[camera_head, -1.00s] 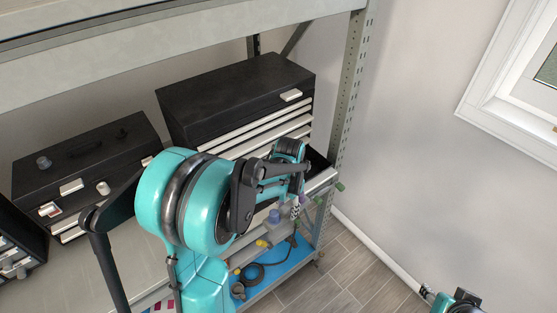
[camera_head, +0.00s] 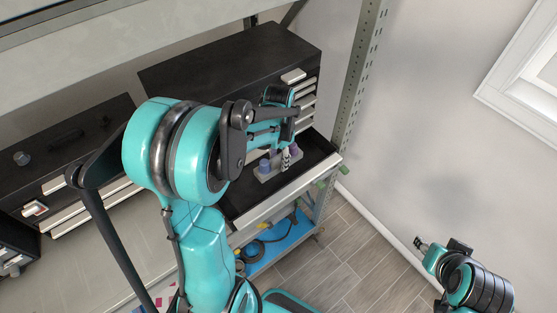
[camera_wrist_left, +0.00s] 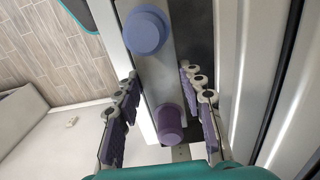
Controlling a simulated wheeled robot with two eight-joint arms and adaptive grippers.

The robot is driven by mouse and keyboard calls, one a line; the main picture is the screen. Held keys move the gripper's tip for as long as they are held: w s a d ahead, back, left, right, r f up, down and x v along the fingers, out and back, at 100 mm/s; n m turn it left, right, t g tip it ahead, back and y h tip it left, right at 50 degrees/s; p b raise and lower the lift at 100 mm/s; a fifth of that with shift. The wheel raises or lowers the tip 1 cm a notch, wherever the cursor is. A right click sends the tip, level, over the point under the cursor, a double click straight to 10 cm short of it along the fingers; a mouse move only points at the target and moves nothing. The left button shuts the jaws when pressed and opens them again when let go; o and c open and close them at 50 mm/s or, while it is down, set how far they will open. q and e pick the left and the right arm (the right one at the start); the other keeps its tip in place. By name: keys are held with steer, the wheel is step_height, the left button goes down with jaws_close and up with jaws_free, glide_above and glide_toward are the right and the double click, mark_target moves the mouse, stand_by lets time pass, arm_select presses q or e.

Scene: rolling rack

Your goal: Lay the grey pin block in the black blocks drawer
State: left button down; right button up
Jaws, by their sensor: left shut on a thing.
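The grey pin block (camera_head: 266,177) is a bar with a blue pin and a purple pin standing on it. My left gripper (camera_head: 288,157) is shut on it; in the left wrist view the fingers (camera_wrist_left: 160,118) flank the block (camera_wrist_left: 160,75) near the purple pin (camera_wrist_left: 169,122). The black blocks drawer (camera_head: 318,148) is pulled out, and the block is over its dark interior. I cannot tell whether it touches the drawer floor. My left arm hides part of the drawer. My right gripper (camera_head: 421,243) is at the lower right, away from the drawer; its jaws are too small to read.
The black tool chest (camera_head: 225,65) stands on the metal shelf, beside the rack's perforated post (camera_head: 358,85). A smaller black box (camera_head: 75,145) is at the left. A blue lower shelf (camera_head: 270,245) holds a coiled cable. Wooden floor lies open at the right.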

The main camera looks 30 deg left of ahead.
mark_target(279, 158)
arm_select(q)
steer(key=f+b, duration=0.1)
steer(key=f, duration=0.1)
steer(key=f+b, duration=0.1)
steer(key=shift+w+a+f+b, duration=0.25)
steer(key=shift+w+f+b, duration=0.05)
steer(key=shift+b, duration=0.05)
steer(key=shift+w+a+f, duration=0.1)
steer(key=shift+w+f, duration=0.1)
steer(key=shift+f, duration=0.1)
steer(key=shift+s+r, duration=0.15)
steer(key=shift+b, duration=0.3)
steer(key=shift+f, duration=0.2)
step_height(279, 158, down, 8)
steer(key=b, duration=0.6)
steer(key=shift+r+b, duration=0.2)
steer(key=shift+b, duration=0.2)
steer(key=shift+f+b, duration=0.55)
